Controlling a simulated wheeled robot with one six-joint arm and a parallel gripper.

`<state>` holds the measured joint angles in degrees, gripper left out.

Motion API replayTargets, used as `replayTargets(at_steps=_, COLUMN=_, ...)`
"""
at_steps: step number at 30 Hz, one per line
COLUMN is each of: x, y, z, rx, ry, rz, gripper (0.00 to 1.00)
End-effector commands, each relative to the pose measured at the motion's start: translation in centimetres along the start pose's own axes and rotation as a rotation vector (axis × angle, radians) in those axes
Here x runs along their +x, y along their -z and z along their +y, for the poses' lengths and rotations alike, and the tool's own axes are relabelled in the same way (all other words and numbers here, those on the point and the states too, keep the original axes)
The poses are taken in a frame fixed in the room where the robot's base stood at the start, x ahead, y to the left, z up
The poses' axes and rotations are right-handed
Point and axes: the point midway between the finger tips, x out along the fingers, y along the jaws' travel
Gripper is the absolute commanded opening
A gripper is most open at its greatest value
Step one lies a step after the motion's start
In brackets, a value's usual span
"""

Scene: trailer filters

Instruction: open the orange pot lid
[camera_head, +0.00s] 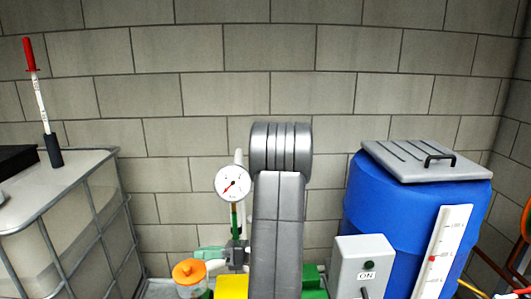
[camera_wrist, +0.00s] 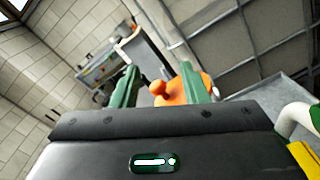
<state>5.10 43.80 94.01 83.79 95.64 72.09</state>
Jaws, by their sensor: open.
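The orange pot lid (camera_head: 189,271) sits on a clear pot (camera_head: 190,291) low in the head view, left of my arm. In the wrist view the orange lid (camera_wrist: 172,97) shows beyond my palm, with a small round knob toward the left finger. My gripper (camera_wrist: 159,75) is open, its two green fingers apart. The lid lies between the fingers in the picture and partly behind the right one. I cannot tell whether either finger touches it. Green finger-like parts also show just above and right of the lid in the head view; my arm hides what is behind it.
A pressure gauge (camera_head: 232,183) on a pipe stands close behind the pot. A grey ON switch box (camera_head: 364,264) and a blue barrel (camera_head: 371,207) are at right. A caged white tank (camera_head: 70,220) is at left. A block wall closes the back.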

Motion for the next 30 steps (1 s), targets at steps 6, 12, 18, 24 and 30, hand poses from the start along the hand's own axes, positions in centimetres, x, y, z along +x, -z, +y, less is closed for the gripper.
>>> replayTargets(at_steps=6, x=3.6, y=0.0, z=0.1, rx=0.001, ry=-0.003, rz=0.002, gripper=0.41)
replayTargets(at_steps=12, x=5.1, y=0.0, z=0.1, rx=0.001, ry=0.000, rz=0.002, gripper=0.41)
replayTargets(at_steps=18, x=5.3, y=0.1, z=0.0, rx=-0.002, ry=0.001, rz=0.000, gripper=0.41)
replayTargets(at_steps=24, x=5.2, y=0.1, z=0.0, rx=-0.002, ry=0.001, rz=0.000, gripper=0.41)
replayTargets(at_steps=30, x=3.8, y=0.0, z=-0.1, rx=0.000, ry=0.002, rz=-0.002, gripper=0.41)
